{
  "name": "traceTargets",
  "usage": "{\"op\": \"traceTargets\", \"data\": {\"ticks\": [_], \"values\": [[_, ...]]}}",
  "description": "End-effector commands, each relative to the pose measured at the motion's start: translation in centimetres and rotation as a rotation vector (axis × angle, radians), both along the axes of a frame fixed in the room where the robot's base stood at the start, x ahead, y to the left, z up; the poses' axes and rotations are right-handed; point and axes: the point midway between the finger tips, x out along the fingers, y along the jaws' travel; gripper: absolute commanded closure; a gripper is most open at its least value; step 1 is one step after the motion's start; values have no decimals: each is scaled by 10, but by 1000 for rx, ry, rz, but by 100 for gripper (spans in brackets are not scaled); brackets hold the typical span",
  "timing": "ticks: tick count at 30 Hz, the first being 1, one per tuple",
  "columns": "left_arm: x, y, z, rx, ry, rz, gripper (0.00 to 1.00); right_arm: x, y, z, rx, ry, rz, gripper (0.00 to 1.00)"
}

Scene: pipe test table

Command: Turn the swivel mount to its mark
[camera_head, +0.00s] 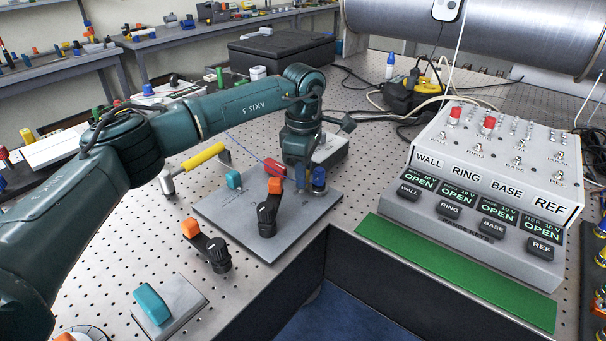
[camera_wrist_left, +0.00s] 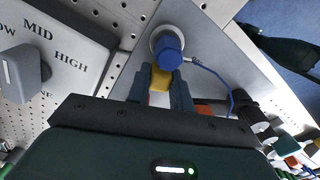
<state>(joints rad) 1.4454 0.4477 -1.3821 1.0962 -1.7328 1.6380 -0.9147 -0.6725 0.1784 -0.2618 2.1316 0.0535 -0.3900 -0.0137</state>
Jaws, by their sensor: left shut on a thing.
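A blue-topped round mount (camera_head: 319,180), which seems to be the swivel mount, stands upright on the grey plate (camera_head: 330,205). In the left wrist view its blue top (camera_wrist_left: 168,48) sits on a pale round base, with a thin blue wire running off to the right. My left gripper (camera_head: 303,182) is down at the mount's left side. In the left wrist view my left gripper (camera_wrist_left: 161,84) is shut on a yellow tab (camera_wrist_left: 160,78) right beside the blue top. I cannot tell any mark from these views. My right gripper is not in view.
On the plate are a teal block (camera_head: 233,180) and a black part with an orange top (camera_head: 268,207). A similar orange-ended part (camera_head: 206,246) lies outside the plate. A switch console (camera_head: 478,165) stands to the right, behind a green strip (camera_head: 455,272).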

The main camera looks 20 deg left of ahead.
Motion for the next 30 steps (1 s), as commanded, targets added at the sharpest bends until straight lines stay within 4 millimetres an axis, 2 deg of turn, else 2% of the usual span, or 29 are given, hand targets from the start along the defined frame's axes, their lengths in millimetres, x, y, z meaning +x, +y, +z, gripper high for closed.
{"op": "traceTargets", "data": {"ticks": [18,30], "values": [[10,-1,1,-1,-3,-285,100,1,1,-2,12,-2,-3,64],[13,-2,2,-2,-4,-375,100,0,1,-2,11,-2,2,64]]}}
